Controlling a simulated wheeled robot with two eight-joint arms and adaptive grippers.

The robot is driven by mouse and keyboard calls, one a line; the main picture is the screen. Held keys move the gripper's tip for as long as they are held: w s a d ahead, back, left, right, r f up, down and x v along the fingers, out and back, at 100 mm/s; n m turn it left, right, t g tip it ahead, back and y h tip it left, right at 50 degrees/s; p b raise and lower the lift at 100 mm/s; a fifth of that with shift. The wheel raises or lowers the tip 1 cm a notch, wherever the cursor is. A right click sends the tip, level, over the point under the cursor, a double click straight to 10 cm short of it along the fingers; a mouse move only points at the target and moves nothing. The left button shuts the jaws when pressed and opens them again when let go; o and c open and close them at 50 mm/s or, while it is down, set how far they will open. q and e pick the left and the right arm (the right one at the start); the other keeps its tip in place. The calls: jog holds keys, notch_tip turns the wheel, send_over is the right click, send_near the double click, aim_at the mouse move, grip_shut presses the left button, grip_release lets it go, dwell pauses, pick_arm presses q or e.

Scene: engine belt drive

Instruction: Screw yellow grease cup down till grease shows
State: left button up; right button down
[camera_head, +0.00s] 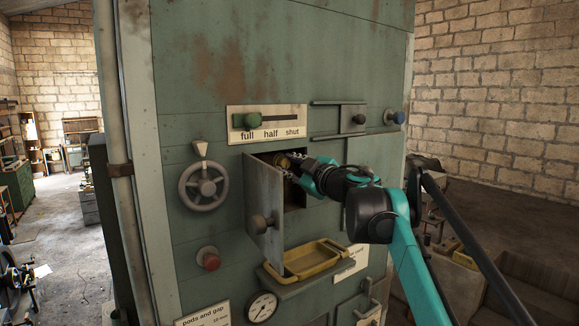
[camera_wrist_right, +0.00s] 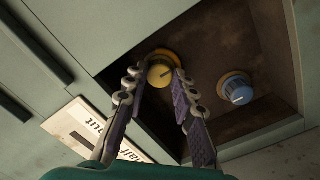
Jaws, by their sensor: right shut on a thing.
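The yellow grease cup (camera_head: 284,161) sits inside an open recess in the green engine housing. In the right wrist view it is a round yellow cup (camera_wrist_right: 160,74) with a dark line on its face and a yellow ring behind it. My right gripper (camera_head: 293,168) reaches into the recess from the right. In the wrist view its two purple-padded fingers (camera_wrist_right: 158,82) are closed on the cup's two sides. I cannot make out any grease. My left gripper is not in view.
A blue cup (camera_wrist_right: 237,90) sits beside the yellow one in the recess. The recess's grey door (camera_head: 262,205) stands open at the left. Below is a yellow tray (camera_head: 318,266). A handwheel (camera_head: 204,187) and a green-knobbed slider (camera_head: 252,120) are nearby.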

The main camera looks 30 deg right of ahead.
jog(key=c, duration=1.2)
grip_release()
jog(key=shift+w, duration=0.1)
jog(key=s, duration=1.2)
jog(key=shift+d, duration=0.2)
